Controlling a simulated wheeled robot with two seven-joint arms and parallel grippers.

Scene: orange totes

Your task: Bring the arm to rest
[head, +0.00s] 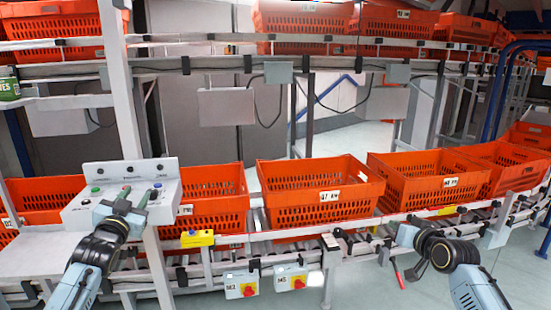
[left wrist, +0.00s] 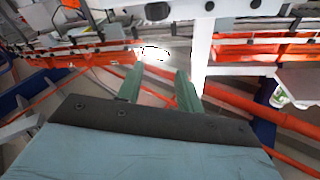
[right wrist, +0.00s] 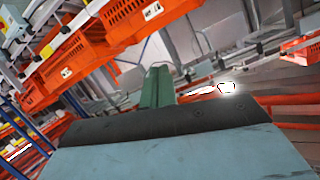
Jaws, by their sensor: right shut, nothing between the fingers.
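My left gripper (head: 137,195) is raised in front of the white control box (head: 120,172) at the left of the head view. In the left wrist view its two green fingers (left wrist: 160,85) stand apart with nothing between them. My right arm comes in from the lower right of the head view, and its hand (head: 408,236) is in front of the conveyor's right part. In the right wrist view the right gripper's green fingers (right wrist: 158,86) are together and empty. Neither gripper visibly holds anything.
Orange totes (head: 318,192) stand along the roller conveyor, with more on the upper shelf (head: 305,18). A yellow box (head: 197,238) is on the conveyor's front rail, and switch boxes (head: 241,285) hang below. A white post (head: 121,80) rises beside the control box. The floor shows at lower middle.

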